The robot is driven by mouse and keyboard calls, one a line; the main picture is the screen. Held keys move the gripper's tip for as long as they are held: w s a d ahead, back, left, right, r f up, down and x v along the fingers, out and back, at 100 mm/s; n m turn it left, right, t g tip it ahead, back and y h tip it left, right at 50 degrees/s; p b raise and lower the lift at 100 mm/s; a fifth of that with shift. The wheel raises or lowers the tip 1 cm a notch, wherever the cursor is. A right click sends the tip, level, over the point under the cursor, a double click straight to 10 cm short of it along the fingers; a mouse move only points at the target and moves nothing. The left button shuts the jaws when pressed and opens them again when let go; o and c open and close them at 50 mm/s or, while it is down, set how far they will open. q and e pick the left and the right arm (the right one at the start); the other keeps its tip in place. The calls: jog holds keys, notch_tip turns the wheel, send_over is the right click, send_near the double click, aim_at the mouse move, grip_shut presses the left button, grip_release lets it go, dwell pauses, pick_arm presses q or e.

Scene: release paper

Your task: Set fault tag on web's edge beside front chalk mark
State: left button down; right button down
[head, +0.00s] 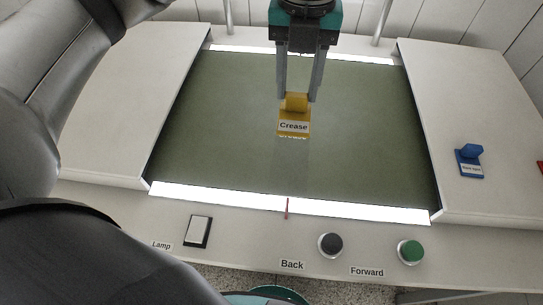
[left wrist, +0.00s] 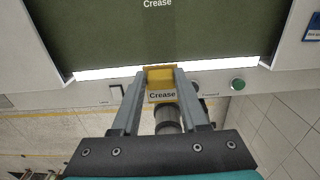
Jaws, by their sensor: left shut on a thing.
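My left gripper (head: 296,98) comes down from the top of the head view, shut on a yellow fault tag (head: 293,127) labelled "Crease". The tag also shows between the fingers in the left wrist view (left wrist: 160,78). In the head view it overlaps the middle of the dark green web (head: 220,130); its height above the web is hard to tell. A word "Crease" (left wrist: 157,3) shows on the web in the wrist view. A thin red mark (head: 286,208) stands at the web's front edge, a little left of centre; the wrist view does not show it clearly.
A bright strip (head: 215,200) runs along the front edge. A lamp switch (head: 198,231), a black Back button (head: 330,245) and a green Forward button (head: 411,251) sit on the front panel. A blue tag (head: 469,160) stands on the right side panel.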

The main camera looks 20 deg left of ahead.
pick_arm(q)
notch_tip(320, 180, down, 15)
jog(key=shift+d+r+b, duration=0.1)
jog(key=shift+r+b, duration=0.1)
jog(key=shift+b, duration=0.5)
jog(key=shift+f, duration=2.2)
jog(key=shift+b, duration=0.3)
jog(key=shift+f, duration=0.2)
jog(key=shift+c, duration=2.1)
grip_release()
jog(key=shift+r, duration=0.1)
jog(key=shift+r, duration=0.1)
